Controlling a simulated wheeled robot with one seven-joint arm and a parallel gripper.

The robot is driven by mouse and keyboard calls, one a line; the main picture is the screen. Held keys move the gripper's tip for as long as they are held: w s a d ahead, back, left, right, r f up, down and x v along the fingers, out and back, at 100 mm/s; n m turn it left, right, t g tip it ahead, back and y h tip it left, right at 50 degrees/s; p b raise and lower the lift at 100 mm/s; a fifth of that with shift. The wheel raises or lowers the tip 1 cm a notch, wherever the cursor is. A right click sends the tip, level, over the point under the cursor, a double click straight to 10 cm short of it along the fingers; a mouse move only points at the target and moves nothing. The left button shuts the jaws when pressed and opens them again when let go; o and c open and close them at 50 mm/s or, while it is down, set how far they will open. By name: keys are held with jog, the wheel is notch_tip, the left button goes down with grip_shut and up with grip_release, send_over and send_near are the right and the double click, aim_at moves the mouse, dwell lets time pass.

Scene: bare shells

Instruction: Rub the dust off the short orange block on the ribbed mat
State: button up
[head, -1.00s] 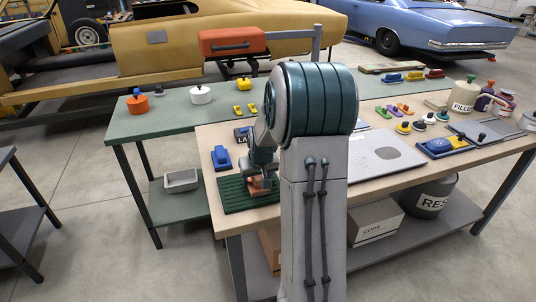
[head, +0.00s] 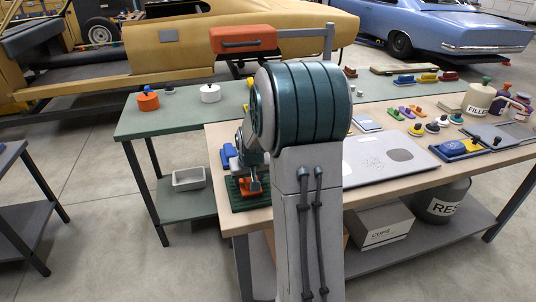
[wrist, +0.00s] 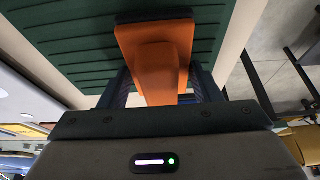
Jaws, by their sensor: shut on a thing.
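The short orange block (head: 248,188) has a flat base and a raised grip. My gripper (head: 250,178) is shut on that grip. In the wrist view the orange block (wrist: 155,50) fills the space between the two fingers of my gripper (wrist: 163,85). The base has a thin dark edge on its far side. The ribbed mat (head: 236,203) is dark green and lies at the front left corner of the wooden table. The wrist view shows its ribs (wrist: 60,45) under the block. I cannot tell whether the base touches the mat. No dust can be made out.
A blue block (head: 228,155) stands just behind the mat. A grey board (head: 400,155) lies right of my arm, which hides the table's middle. A green table (head: 160,122) behind holds an orange pot (head: 148,102) and a white one (head: 210,94).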

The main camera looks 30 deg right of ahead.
jog(key=shift+w+a+f, duration=0.1)
jog(key=shift+a, duration=0.45)
notch_tip(320, 180, up, 4)
jog(key=shift+d+f+p, duration=0.15)
jog(key=shift+f+p, duration=0.05)
jog(key=shift+p, duration=0.7)
jog(key=shift+r+p, duration=0.45)
jog(key=shift+r, duration=0.3)
jog(key=shift+r+p, duration=1)
jog(key=shift+r, duration=0.65)
